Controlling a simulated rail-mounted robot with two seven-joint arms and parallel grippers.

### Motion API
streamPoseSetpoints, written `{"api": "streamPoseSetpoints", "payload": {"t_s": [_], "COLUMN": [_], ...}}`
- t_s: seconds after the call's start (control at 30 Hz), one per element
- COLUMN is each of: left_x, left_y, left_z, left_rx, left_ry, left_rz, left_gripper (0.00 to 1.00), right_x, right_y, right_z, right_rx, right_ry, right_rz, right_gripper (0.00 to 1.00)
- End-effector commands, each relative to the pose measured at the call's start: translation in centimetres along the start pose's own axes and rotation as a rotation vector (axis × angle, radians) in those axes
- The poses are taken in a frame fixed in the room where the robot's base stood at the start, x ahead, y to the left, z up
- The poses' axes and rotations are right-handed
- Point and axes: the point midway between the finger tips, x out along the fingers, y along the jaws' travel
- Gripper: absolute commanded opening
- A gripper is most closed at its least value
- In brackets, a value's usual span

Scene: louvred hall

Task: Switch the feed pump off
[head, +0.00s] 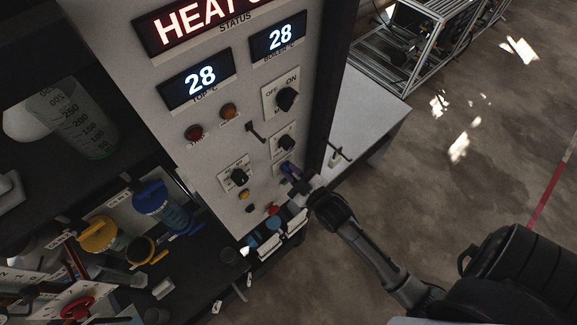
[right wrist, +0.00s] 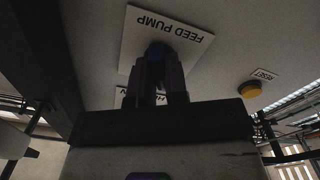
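In the head view my right gripper (head: 293,178) reaches the panel from the lower right. My left gripper is not in view.
A yellow reset button (right wrist: 249,90) sits beside the plate. Other black knobs (head: 286,99), a small lever (head: 256,132) and a red lamp (head: 194,132) are on the panel. Bottles and valves crowd the dark bench at left. Open floor (head: 480,130) lies right.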

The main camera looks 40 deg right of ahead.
Motion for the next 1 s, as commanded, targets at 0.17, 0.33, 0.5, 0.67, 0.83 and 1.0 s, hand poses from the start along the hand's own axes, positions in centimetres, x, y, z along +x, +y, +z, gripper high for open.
{"api": "streamPoseSetpoints", "payload": {"t_s": [0.17, 0.33, 0.5, 0.67, 0.83, 1.0], "left_x": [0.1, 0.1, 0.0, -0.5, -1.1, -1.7], "left_y": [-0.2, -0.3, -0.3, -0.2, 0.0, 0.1], "left_z": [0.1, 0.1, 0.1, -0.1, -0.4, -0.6], "left_rx": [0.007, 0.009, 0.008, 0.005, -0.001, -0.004], "left_ry": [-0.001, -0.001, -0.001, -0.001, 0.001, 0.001], "left_rz": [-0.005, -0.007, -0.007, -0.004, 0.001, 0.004], "left_gripper": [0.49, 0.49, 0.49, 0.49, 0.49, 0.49], "right_x": [0.0, 0.0, 0.0, -1.0, -3.0, -4.9], "right_y": [0.0, 0.0, 0.0, 0.1, 0.1, 0.1], "right_z": [0.0, 0.0, 0.0, -0.1, -0.1, -0.1], "right_rx": [0.002, 0.003, 0.004, 0.004, 0.004, 0.004], "right_ry": [0.001, 0.0, 0.0, -0.002, -0.004, -0.002], "right_rz": [0.0, 0.0, 0.0, -0.001, -0.001, 0.0], "right_gripper": [0.31, 0.44, 0.44, 0.44, 0.44, 0.44]}}
